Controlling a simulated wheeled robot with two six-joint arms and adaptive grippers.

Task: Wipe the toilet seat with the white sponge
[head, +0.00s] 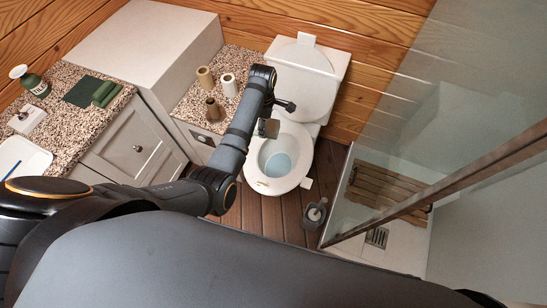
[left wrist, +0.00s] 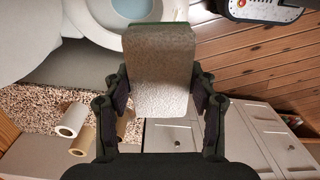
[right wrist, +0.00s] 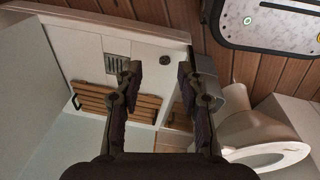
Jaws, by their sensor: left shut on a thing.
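The toilet seat (head: 275,189) is a white ring on the toilet, under the raised lid (head: 305,92), with blue water in the bowl. A small brownish mark shows on its front left. My left gripper (head: 262,112) is shut on the sponge (head: 268,128), a pale, greyish block in shadow. It holds the sponge over the back left of the toilet; contact with the seat cannot be told. In the left wrist view the sponge (left wrist: 158,75) sits between the fingers, with the seat (left wrist: 65,25) behind. My right gripper (right wrist: 158,75) is open and empty, away from the toilet (right wrist: 262,132).
A toilet brush in its holder (head: 315,213) stands on the floor right of the toilet. A glass shower panel (head: 440,120) is further right. Paper rolls (head: 229,85) stand on the speckled counter at left. Wooden floor before the toilet is clear.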

